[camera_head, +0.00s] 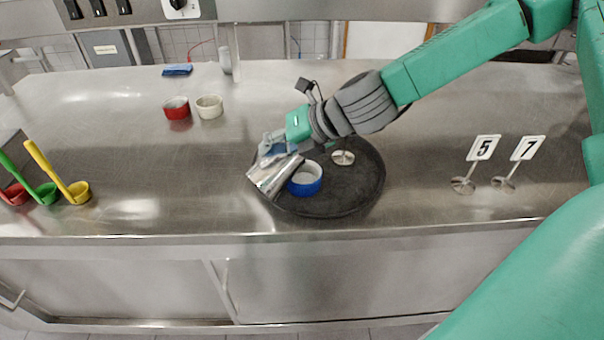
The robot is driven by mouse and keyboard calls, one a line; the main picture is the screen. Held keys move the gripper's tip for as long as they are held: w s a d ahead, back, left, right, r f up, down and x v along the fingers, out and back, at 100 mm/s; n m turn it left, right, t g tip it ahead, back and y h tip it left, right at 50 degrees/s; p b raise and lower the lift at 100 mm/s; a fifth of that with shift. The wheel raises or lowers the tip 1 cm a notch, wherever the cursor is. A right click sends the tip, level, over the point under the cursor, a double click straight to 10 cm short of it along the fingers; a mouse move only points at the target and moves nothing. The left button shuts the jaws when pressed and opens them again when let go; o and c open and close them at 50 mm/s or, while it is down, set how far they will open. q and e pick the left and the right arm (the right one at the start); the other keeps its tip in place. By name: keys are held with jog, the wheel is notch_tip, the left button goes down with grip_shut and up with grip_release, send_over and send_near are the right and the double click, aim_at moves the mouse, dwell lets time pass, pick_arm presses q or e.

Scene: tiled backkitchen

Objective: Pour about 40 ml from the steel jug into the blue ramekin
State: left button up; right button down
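The blue ramekin (306,180) stands upright on a dark round tray (350,202). The steel jug (270,178) is tilted just left of the ramekin, over the tray's left edge, its upper end close to the ramekin. I cannot tell whether jug and ramekin touch or whether liquid is flowing. My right gripper (275,148) is at the jug, its fingers closed around it; part of the grip is hidden. My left gripper is not in view.
Red (177,108) and cream (209,107) ramekins stand behind left. Number stands 5 (482,148) and 7 (527,149) are at right. Red, green and yellow ladles (78,191) are at left. The front counter is clear.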

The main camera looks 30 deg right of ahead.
jog(key=shift+d+r+y, duration=0.25)
jog(key=shift+d+y, duration=0.15)
jog(key=shift+d, duration=0.15)
jog(key=shift+w+d+r+m, duration=0.1)
jog(key=shift+r+m, duration=0.05)
jog(key=shift+m, duration=0.15)
jog(key=shift+r+y, duration=0.2)
jog(key=shift+y, duration=0.2)
jog(key=shift+d+b, duration=0.3)
jog(key=shift+a, duration=0.15)
jog(key=shift+d+f+m+y+b, duration=0.15)
jog(key=shift+d+m+y+b, duration=0.25)
jog(key=shift+y+b, duration=0.2)
dwell(0.9)
